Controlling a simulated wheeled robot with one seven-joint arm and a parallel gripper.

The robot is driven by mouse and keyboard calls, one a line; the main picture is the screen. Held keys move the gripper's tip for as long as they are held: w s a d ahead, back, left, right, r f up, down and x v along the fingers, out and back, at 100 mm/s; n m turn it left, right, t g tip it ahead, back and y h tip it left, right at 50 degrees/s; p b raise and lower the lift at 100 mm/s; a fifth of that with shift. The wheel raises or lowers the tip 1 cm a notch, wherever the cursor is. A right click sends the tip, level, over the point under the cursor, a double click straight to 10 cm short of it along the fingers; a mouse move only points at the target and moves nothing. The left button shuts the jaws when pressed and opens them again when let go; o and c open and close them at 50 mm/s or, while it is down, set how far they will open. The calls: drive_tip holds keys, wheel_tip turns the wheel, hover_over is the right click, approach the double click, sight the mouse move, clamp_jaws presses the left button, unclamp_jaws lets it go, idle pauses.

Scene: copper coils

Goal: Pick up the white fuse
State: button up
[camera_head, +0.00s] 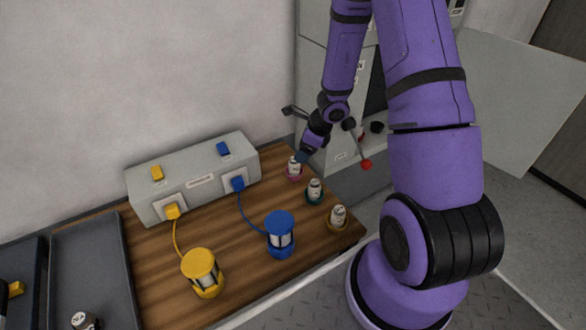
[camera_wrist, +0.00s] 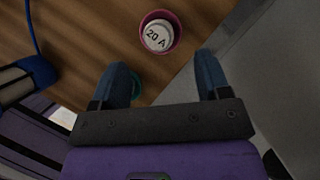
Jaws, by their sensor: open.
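A white fuse (camera_wrist: 157,36) marked "20 A" sits in a pink holder (camera_wrist: 172,46) in the wrist view, ahead of my fingertips. In the head view this white fuse (camera_head: 294,164) and its pink holder (camera_head: 294,176) are at the back right of the wooden table. My gripper (camera_wrist: 162,66) is open and empty, its blue fingers spread to either side below the fuse in the wrist view. In the head view my gripper (camera_head: 302,156) is close beside the fuse.
A grey box (camera_head: 195,180) with yellow and blue plugs stands at the back of the table. Cables run to a yellow lantern-like device (camera_head: 202,273) and a blue one (camera_head: 280,235). A dark tray (camera_head: 92,258) at left holds another whitish fuse (camera_head: 84,321).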

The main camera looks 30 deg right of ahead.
sight(294, 163)
drive_tip(key=shift+x, duration=3.65)
drive_tip(key=c, duration=1)
